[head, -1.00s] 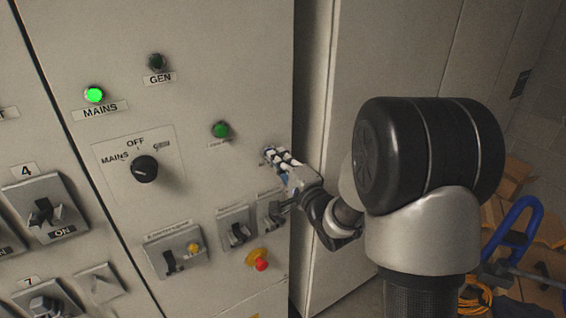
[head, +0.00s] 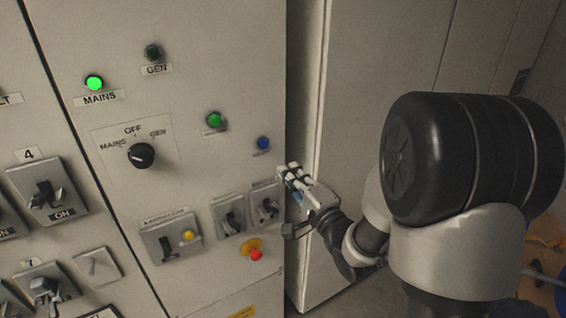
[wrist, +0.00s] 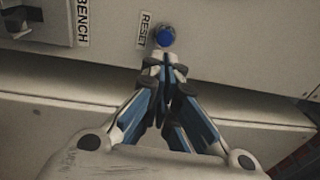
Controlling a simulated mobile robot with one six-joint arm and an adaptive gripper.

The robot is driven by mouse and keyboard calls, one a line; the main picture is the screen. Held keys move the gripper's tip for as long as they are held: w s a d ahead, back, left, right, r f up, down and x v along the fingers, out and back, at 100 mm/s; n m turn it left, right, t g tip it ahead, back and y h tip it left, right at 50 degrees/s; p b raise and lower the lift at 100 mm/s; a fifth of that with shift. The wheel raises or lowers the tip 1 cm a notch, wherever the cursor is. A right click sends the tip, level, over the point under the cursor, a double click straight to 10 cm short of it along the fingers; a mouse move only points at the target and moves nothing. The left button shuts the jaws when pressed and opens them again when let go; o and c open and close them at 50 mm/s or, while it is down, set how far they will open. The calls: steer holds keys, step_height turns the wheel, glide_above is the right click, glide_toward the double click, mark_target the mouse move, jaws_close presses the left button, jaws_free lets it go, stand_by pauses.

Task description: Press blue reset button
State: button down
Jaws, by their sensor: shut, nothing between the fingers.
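The blue reset button (head: 263,144) is on the cabinet front, right of the green button, near the cabinet's right edge. In the wrist view the blue button (wrist: 165,36) sits beside a RESET label (wrist: 144,30), just beyond my fingertips. My gripper (head: 290,172) is shut and empty. In the head view its fingertips are below and to the right of the button, apart from it. In the wrist view the closed fingertips (wrist: 165,60) appear just below the button; the depth of the gap is hard to judge there.
A green button (head: 214,120), a lit MAINS lamp (head: 94,83), a rotary selector (head: 142,156) and several switches cover the panel. A red emergency button (head: 256,254) on yellow is below. The cabinet's right edge and a recessed grey door (head: 400,60) are beside my arm.

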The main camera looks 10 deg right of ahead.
steer(key=v, duration=0.3)
steer(key=shift+r, duration=0.1)
steer(key=shift+d+r, duration=0.1)
steer(key=s+f+n+g+h+b, duration=0.1)
steer(key=s+n+g, duration=0.5)
steer(key=s, duration=0.9)
steer(key=s+a+f+n+g+h+b, duration=0.1)
steer(key=s+n+g+h, duration=0.3)
steer(key=s, duration=1)
steer(key=f+n+g, duration=0.1)
steer(key=n+g, duration=0.2)
steer(key=n, duration=0.2)
steer(key=shift+s+a+g, duration=0.3)
steer(key=shift+s+a, duration=0.05)
steer(key=shift+s, duration=0.05)
